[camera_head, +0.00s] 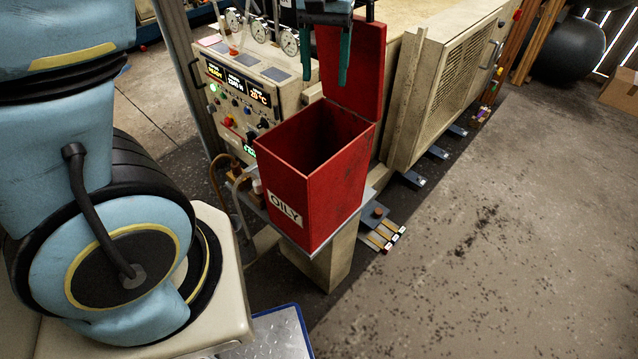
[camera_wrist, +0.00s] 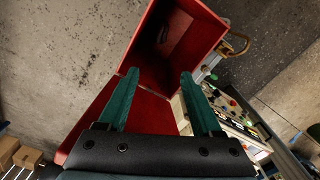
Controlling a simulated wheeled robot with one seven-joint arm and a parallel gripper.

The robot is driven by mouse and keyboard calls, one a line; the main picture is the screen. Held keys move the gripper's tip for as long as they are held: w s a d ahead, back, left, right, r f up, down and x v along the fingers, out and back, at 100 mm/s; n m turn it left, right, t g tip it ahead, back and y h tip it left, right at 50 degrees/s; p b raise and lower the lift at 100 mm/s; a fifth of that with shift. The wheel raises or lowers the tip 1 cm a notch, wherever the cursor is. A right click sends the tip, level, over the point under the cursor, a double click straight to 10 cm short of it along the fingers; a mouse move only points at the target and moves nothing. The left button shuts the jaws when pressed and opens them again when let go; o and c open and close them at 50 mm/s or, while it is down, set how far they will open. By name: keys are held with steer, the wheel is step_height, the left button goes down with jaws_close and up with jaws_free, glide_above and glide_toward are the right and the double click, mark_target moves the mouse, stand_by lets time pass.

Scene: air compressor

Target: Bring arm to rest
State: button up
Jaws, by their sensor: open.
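My gripper (camera_head: 338,55) shows at the top of the head view, pointing down with its two green fingers apart. It is above the back of the red bin labelled OILY (camera_head: 312,190), in front of the raised lid (camera_head: 362,75). In the wrist view my gripper (camera_wrist: 158,88) is open with nothing between the fingers. The open bin (camera_wrist: 205,25) lies beyond the fingertips there.
A control panel (camera_head: 240,100) with lit displays and gauges stands left of the bin. The compressor cabinet (camera_head: 450,90) stands behind to the right. Pedals (camera_head: 385,238) sit on the floor by the bin's stand. The concrete floor (camera_head: 490,240) at the right is clear.

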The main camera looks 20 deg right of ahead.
steer(key=a+f+n, duration=0.1)
steer(key=a+n, duration=0.1)
steer(key=a, duration=1)
steer(key=w+a+f+n+t, duration=0.1)
steer(key=a+f+n, duration=0.1)
steer(key=a, duration=1.1)
steer(key=shift+w+n+t, duration=0.3)
steer(key=shift+n, duration=0.5)
steer(key=shift+a, duration=0.1)
